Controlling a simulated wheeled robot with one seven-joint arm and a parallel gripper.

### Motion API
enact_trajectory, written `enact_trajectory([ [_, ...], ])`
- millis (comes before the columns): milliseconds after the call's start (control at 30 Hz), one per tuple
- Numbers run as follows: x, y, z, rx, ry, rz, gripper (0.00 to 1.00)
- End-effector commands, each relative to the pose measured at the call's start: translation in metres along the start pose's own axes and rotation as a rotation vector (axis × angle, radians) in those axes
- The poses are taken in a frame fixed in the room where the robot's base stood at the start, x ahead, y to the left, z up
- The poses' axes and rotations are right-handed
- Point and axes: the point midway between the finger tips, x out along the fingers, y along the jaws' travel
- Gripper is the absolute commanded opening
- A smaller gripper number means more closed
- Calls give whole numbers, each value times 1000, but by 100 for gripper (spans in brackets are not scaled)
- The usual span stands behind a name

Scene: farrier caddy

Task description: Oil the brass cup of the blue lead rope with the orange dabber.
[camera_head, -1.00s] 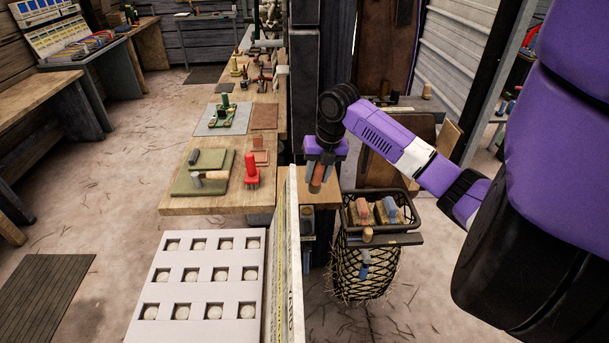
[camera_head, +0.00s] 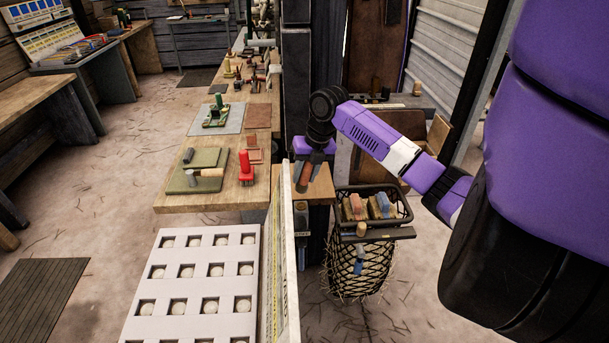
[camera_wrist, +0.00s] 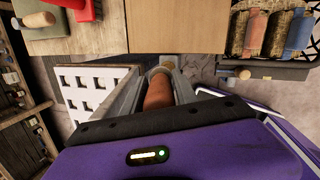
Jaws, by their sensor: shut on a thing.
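My gripper (camera_head: 306,170) is shut on the orange dabber (camera_head: 304,177), held pointing down over a small wooden ledge beside the white panel. In the wrist view the dabber's orange-brown handle (camera_wrist: 159,93) lies between the two fingers (camera_wrist: 160,90), and a pale collar shows at its far end. A small blue item (camera_head: 359,262) hangs in front of the hay net, below a tan knob (camera_head: 360,230). I cannot tell whether it is the blue lead rope. No brass cup can be made out clearly.
A black basket (camera_head: 345,228) with brushes stands right of my gripper, above the net (camera_head: 350,285). The bench (camera_head: 225,200) at left carries a green mat (camera_head: 185,185) and a red tool (camera_head: 246,168). The white rack (camera_head: 185,325) and upright panel (camera_head: 283,260) stand close by.

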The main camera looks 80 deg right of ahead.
Motion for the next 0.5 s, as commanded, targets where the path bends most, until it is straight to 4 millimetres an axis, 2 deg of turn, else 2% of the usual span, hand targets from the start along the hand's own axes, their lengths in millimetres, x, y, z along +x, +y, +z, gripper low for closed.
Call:
enact_trajectory([
  [500, 48, -10, -8, 1, 0, 0, 0],
])
